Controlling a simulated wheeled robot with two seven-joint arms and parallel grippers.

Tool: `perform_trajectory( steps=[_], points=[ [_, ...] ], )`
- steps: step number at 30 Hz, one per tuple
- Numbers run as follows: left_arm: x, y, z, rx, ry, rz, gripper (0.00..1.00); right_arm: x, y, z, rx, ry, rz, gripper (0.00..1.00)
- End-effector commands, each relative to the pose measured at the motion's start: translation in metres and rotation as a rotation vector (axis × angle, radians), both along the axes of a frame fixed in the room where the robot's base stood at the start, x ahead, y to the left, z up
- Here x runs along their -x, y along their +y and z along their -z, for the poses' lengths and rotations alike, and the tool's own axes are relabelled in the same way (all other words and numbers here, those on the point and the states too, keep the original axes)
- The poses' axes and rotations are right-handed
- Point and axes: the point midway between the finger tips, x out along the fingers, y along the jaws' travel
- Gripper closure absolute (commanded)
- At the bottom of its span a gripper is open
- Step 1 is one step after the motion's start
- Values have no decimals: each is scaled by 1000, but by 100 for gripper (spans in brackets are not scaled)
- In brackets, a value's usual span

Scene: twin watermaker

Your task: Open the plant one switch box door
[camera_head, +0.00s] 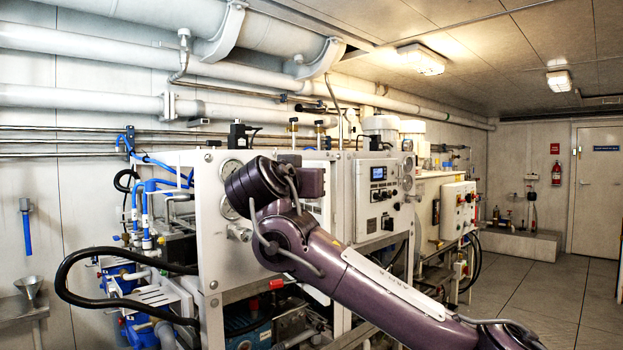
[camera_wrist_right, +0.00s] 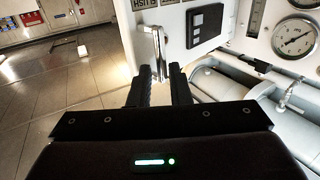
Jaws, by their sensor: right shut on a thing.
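In the right wrist view a white switch box door (camera_wrist_right: 182,48) carries a dark rectangular plate (camera_wrist_right: 205,25) and part of a printed label. A chrome bar handle (camera_wrist_right: 157,45) stands out from it. My right gripper (camera_wrist_right: 160,76) is shut on the lower end of this handle, which passes between its two dark fingers. In the head view my purple right arm reaches across to the white machine, and its wrist hides the handle and part of the front. I cannot tell whether the door is ajar. My left gripper is not in view.
The head view shows a white panel with a blue screen (camera_head: 378,174) just right of my wrist and a box with coloured buttons (camera_head: 458,210) farther right. A pressure gauge (camera_wrist_right: 295,39) and pipes lie right of the door. Tiled floor (camera_head: 560,300) is clear at right.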

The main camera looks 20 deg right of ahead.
Motion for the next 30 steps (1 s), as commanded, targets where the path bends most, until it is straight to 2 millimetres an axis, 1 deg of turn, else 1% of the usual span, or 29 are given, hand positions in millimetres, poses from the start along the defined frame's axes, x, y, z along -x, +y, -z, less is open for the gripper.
perform_trajectory(
  steps=[1,3,4,6,7,26,30],
  points=[
    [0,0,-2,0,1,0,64,0,2,-12,13,-26,-16,100],
    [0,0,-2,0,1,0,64,0,2,-12,13,-26,-16,100],
    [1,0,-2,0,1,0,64,0,2,-12,13,-26,-16,80],
    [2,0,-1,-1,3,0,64,0,2,-12,12,-27,-17,71],
    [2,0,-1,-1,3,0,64,0,2,-11,13,-26,-17,69],
    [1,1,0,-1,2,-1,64,-2,2,-3,17,-15,-14,69],
    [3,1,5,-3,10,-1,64,4,6,-2,16,-16,-14,69]
  ],
)
